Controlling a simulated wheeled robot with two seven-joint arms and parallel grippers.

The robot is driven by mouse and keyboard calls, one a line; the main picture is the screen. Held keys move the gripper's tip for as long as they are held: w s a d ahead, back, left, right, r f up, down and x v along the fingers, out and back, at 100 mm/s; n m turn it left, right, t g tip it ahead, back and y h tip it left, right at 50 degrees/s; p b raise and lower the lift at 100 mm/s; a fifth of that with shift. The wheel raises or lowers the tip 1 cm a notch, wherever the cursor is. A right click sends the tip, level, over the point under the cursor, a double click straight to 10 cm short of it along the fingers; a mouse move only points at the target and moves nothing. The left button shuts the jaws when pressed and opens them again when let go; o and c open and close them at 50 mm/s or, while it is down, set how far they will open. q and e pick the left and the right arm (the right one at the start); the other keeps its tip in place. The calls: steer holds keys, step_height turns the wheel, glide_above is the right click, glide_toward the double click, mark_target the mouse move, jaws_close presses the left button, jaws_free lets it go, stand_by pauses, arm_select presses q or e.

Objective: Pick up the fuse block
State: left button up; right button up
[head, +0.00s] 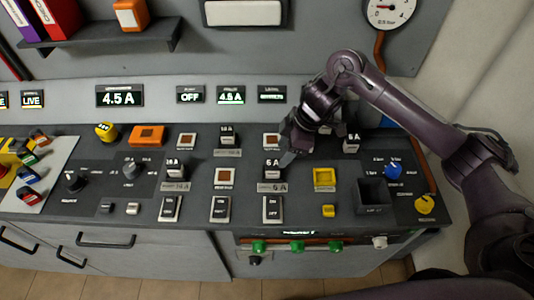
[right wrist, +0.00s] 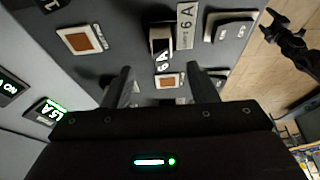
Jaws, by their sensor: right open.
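Several dark fuse blocks with white labels stand on the sloped console. One marked 6 A (head: 271,169) stands just below and left of my right gripper (head: 292,152). In the right wrist view this 6 A block (right wrist: 161,42) lies beyond the open fingers (right wrist: 158,76), near the middle; it is not gripped. Others are a block at the upper middle (head: 227,136), one at the left (head: 175,169) and one at the right (head: 351,141). The task line does not say which is meant. My left gripper is not in view.
White-framed squares with orange centres (head: 225,177) lie between the blocks. A yellow square frame (head: 325,178) and a dark open box (head: 373,196) are at the right. Rocker switches (head: 271,209) line the front. Lit displays (head: 120,96) line the back.

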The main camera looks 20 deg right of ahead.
mark_target(274, 163)
steer(key=shift+w+a+f, duration=0.1)
steer(key=shift+w+f, duration=0.05)
steer(key=shift+f, duration=0.2)
steer(key=f, duration=0.1)
steer(key=a+f, duration=0.1)
steer(key=f, duration=0.1)
steer(key=shift+s+a+f, duration=0.1)
steer(key=shift+s+a, duration=0.15)
steer(key=shift+a, duration=0.1)
steer(key=shift+x, duration=1.15)
steer(key=shift+w+a+f, duration=0.15)
steer(key=shift+w+f, duration=0.15)
steer(key=shift+f, duration=0.1)
steer(key=shift+c, duration=0.2)
steer(key=c, duration=1.1)
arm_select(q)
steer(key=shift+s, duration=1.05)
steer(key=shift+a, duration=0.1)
